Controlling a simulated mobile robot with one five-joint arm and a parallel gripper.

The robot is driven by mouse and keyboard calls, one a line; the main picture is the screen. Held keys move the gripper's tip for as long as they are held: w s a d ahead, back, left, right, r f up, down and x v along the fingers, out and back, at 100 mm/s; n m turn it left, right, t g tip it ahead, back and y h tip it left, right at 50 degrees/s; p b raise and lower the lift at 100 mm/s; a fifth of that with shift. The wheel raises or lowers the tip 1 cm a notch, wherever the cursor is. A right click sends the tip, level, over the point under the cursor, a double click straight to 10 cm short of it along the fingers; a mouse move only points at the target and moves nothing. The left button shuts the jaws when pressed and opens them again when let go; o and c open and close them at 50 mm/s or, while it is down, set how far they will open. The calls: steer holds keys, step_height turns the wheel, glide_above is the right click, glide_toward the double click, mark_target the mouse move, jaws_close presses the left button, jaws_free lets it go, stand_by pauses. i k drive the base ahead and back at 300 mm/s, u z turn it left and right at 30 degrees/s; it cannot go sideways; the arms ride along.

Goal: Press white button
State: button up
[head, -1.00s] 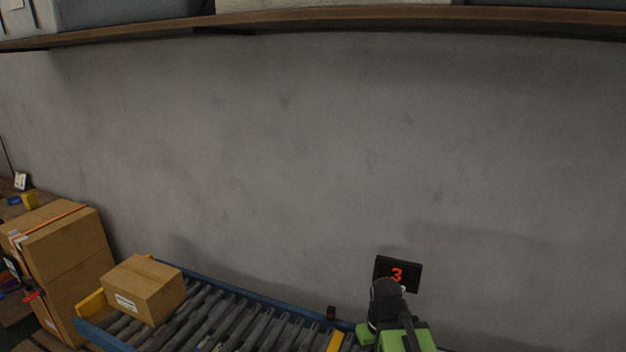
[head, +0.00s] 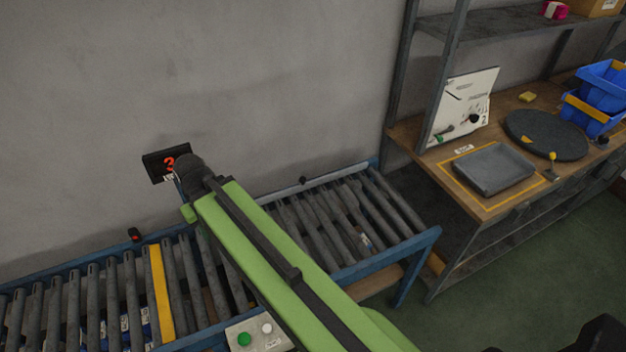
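The white button (head: 267,328) is a small round cap on a pale control panel (head: 272,344) at the bottom of the head view, on the near side of the roller conveyor. A green button (head: 244,339) sits just left of it. My green arm reaches from the lower right up and left across the conveyor, passing just right of the panel. My gripper (head: 188,176) is at its far end, well above and left of the white button in the picture, in front of the display. Its fingers are too small and hidden to tell open from shut.
A black display (head: 153,167) showing a red 3 is by the wall. The roller conveyor (head: 88,300) has a yellow strip (head: 160,290). At right, a wooden bench (head: 440,172) holds a grey tray (head: 494,168), a dark round plate (head: 545,134) and blue bins (head: 603,90).

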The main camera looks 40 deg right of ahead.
mark_target(267, 327)
steer(key=z, duration=1)
steer(key=k, duration=1.4)
steer(key=u, duration=0.45)
steer(key=i, duration=1)
